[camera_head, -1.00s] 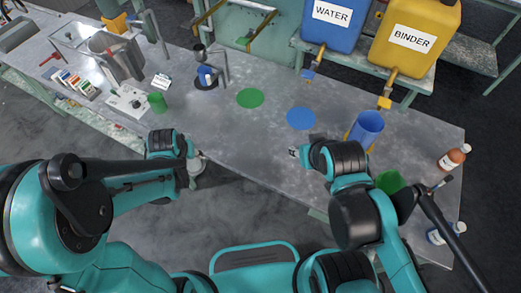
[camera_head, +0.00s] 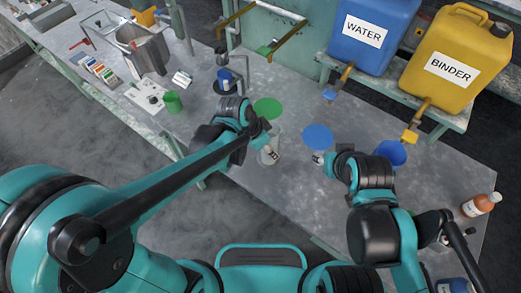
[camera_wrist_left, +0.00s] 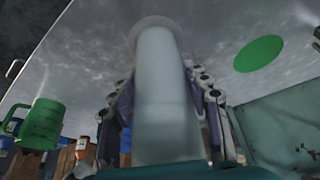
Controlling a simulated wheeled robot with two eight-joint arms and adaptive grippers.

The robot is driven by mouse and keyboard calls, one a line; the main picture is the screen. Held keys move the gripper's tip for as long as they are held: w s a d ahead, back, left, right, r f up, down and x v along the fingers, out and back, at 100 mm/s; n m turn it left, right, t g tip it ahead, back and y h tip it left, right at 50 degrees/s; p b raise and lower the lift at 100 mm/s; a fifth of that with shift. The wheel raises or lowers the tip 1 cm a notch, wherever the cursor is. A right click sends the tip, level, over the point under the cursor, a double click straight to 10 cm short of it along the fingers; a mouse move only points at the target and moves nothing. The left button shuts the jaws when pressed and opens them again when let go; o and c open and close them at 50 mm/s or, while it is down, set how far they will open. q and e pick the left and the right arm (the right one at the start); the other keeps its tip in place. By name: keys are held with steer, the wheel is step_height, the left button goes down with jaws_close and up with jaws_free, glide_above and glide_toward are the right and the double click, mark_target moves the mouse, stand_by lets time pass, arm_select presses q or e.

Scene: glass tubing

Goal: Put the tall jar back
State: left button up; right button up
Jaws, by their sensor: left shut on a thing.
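The tall jar (camera_wrist_left: 160,85) is a pale, translucent cylinder. It fills the middle of the left wrist view, between the two fingers of my left gripper (camera_wrist_left: 168,100), which is shut on it. In the head view the jar (camera_head: 268,155) shows below my left gripper (camera_head: 264,138), just in front of the green disc (camera_head: 267,108) on the table. I cannot tell whether its base touches the table. My right gripper (camera_head: 320,158) is just in front of the blue disc (camera_head: 317,137); its fingers are too small to read.
The water (camera_head: 368,35) and binder (camera_head: 455,65) canisters stand on a shelf behind. A green mug (camera_head: 172,102) is at left, an orange-brown bottle (camera_head: 480,205) at right.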

arm_select(q)
steer(key=w+a+f, duration=0.1)
steer(key=w+f+b, duration=0.1)
steer(key=w, duration=0.1)
steer(key=shift+a+f, duration=0.1)
steer(key=shift+a, duration=0.3)
steer(key=shift+w+a+f+b, duration=0.15)
steer(key=shift+f+b, duration=0.4)
steer(key=shift+f, duration=0.55)
steer(key=shift+w+a+f+b, duration=0.15)
steer(key=shift+f+b, duration=0.35)
steer(key=shift+f, duration=0.55)
steer(key=shift+f, duration=0.2)
steer(key=o, duration=1.3)
